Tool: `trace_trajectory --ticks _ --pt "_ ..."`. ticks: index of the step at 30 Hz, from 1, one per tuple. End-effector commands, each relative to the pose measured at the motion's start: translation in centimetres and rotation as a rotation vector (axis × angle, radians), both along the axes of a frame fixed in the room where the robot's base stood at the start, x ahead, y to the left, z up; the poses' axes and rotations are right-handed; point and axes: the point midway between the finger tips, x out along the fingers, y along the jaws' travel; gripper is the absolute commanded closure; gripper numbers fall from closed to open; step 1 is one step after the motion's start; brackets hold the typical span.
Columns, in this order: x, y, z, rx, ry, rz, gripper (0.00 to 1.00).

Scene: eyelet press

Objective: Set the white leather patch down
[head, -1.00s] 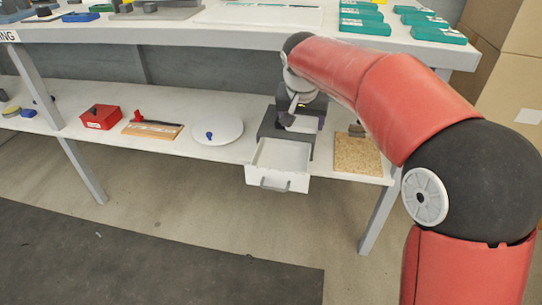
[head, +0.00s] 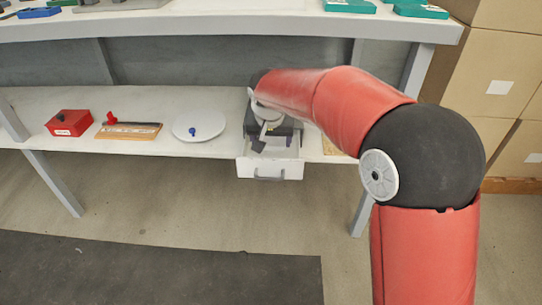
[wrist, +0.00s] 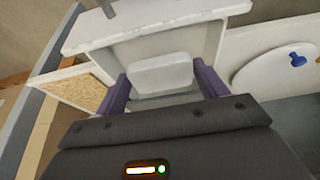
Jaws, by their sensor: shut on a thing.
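My gripper (wrist: 163,82) is shut on the white leather patch (wrist: 160,72), a pale rounded rectangle held between the two purple fingers in the wrist view. In that view the patch overlaps the inside of the open white drawer (wrist: 152,29); I cannot tell whether it touches the drawer floor. In the head view my gripper (head: 259,145) points down over the pulled-out drawer (head: 268,170), and the patch cannot be made out clearly. The drawer belongs to a dark grey unit on the lower shelf.
A white disc (head: 199,126) with a blue knob lies left of the drawer. Further left are a wooden block (head: 128,132) with a red part and a red box (head: 70,123). A cork board (wrist: 82,92) lies on the drawer's other side. The upper table overhangs the shelf.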

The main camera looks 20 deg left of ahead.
Motion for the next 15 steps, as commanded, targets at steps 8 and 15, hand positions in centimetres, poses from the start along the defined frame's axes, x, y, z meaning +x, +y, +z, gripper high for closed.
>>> trace_trajectory --ticks 8,15 --pt "0.0 0.0 -2.5 -0.001 0.001 0.001 0.50" --pt "0.0 0.0 -5.0 0.001 -0.002 0.000 0.50"
